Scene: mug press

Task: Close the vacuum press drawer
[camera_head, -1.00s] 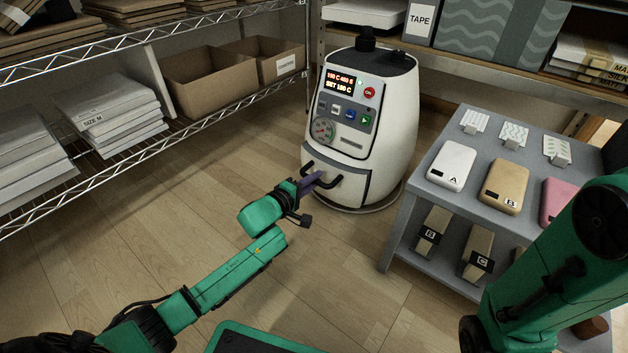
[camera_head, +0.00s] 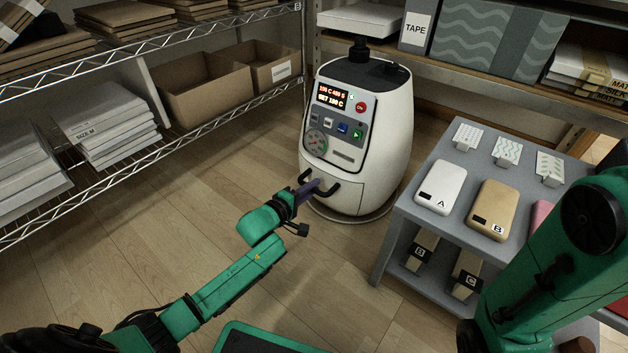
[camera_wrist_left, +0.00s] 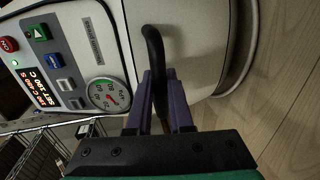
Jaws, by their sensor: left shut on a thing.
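The vacuum press (camera_head: 385,135) is a white rounded machine with a lit display, buttons and a gauge. Its drawer (camera_head: 347,199) is low on the front and looks flush or nearly so; I cannot tell if a gap is left. A black bar handle (camera_head: 329,189) sits on the drawer front. My left gripper (camera_head: 309,190) is shut on this handle. In the left wrist view its purple fingers (camera_wrist_left: 163,95) lie on both sides of the black handle (camera_wrist_left: 153,45). My right arm shows at the lower right, its gripper out of view.
A grey side table (camera_head: 400,215) with phone-like cases labelled A (camera_head: 441,187) and B (camera_head: 492,210) stands right of the press. A wire shelf (camera_head: 180,140) with boxes and paper is at left. Wooden floor (camera_head: 200,215) is clear in front of the press.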

